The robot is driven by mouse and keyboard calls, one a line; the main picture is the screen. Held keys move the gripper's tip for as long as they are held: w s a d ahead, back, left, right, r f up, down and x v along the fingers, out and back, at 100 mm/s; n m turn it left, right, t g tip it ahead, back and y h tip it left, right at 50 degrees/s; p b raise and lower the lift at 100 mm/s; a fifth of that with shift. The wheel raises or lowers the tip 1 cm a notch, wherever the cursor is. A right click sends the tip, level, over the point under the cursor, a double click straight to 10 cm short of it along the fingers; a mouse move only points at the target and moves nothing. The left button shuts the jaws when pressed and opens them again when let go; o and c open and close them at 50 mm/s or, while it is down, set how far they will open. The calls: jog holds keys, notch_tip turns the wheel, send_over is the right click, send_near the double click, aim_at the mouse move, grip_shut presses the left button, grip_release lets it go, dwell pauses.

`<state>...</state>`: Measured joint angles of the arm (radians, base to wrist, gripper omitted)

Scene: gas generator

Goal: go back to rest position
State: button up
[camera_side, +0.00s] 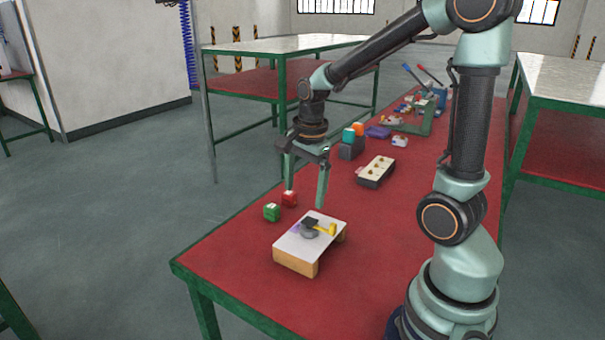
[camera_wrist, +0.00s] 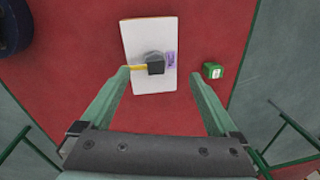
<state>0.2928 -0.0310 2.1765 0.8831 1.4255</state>
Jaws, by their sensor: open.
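My gripper (camera_side: 306,188) is open and empty, pointing down above the red table, behind the white-topped block in the side view. In the wrist view, its two fingers (camera_wrist: 159,80) are spread wide, with the white board (camera_wrist: 135,45) lying beyond and between the tips. On the board are a dark grey piece (camera_side: 309,226) and a yellow piece (camera_side: 326,229), with a purple mark beside them. The fingers appear apart from all of these.
A green cube (camera_side: 271,213) and a red cube (camera_side: 289,199) sit left of the board. A pale block with small round spots (camera_side: 376,171) and a dark block with coloured tops (camera_side: 351,151) stand farther back. Bare red tabletop (camera_side: 240,245) lies at the near left.

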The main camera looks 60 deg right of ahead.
jog(key=s+a+r+n+t, duration=0.4)
jog(key=a+r+n, duration=0.4)
jog(key=n, duration=1.1)
jog(key=shift+s+a+r+n, duration=0.25)
jog(key=shift+s+a+n, duration=0.1)
jog(key=shift+a, duration=0.65)
